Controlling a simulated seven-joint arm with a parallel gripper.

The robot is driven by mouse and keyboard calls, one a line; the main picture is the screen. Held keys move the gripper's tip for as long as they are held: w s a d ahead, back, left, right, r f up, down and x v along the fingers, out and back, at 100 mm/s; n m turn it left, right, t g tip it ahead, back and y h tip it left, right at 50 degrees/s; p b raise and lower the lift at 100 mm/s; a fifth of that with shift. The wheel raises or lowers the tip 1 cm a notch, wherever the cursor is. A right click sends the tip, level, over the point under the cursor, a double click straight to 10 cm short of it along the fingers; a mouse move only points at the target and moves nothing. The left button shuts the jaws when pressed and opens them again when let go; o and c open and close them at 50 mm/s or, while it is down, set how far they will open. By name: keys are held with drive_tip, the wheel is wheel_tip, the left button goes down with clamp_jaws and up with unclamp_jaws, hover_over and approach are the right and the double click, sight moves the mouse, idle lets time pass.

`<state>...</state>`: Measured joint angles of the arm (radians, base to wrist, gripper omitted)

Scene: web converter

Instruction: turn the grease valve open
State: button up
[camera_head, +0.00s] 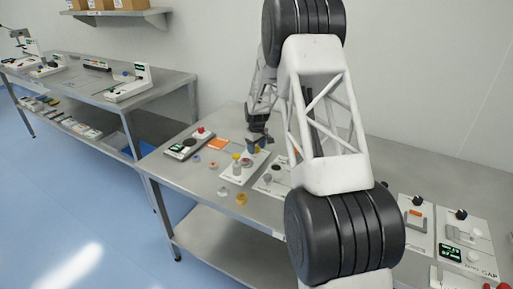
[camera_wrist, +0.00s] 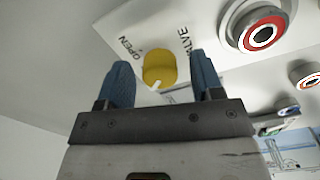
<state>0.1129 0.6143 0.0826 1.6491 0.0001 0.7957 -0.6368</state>
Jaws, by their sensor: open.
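The grease valve is a round yellow knob (camera_wrist: 159,67) with a white pointer mark, on a white panel (camera_wrist: 150,22) lettered "OPEN" and "VALVE" in the wrist view. The pointer is at the knob's lower edge in the picture, away from the word OPEN. My gripper (camera_wrist: 160,59) is open, with one blue finger on either side of the knob. Gaps show between the knob and both fingers, and I cannot tell any contact. In the head view my gripper (camera_head: 257,146) is low over the small panels on the table, and its fingers partly hide what is below.
In the wrist view, a red-and-white ringed part (camera_wrist: 262,36) stands close right of the knob, with another (camera_wrist: 306,80) beyond. In the head view, an orange pad (camera_head: 219,144) and loose rings lie on the table nearby. More control boxes (camera_head: 466,240) stand at right.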

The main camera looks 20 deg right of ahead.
drive_tip(key=c, duration=0.9)
drive_tip(key=shift+m, duration=0.5)
drive_tip(key=m, duration=0.2)
drive_tip(key=shift+m, duration=0.4)
drive_tip(key=m, duration=0.4)
drive_tip(key=shift+a+m, duration=0.1)
drive_tip(key=shift+m, duration=0.2)
drive_tip(key=m, duration=0.7)
drive_tip(key=shift+m, duration=0.3)
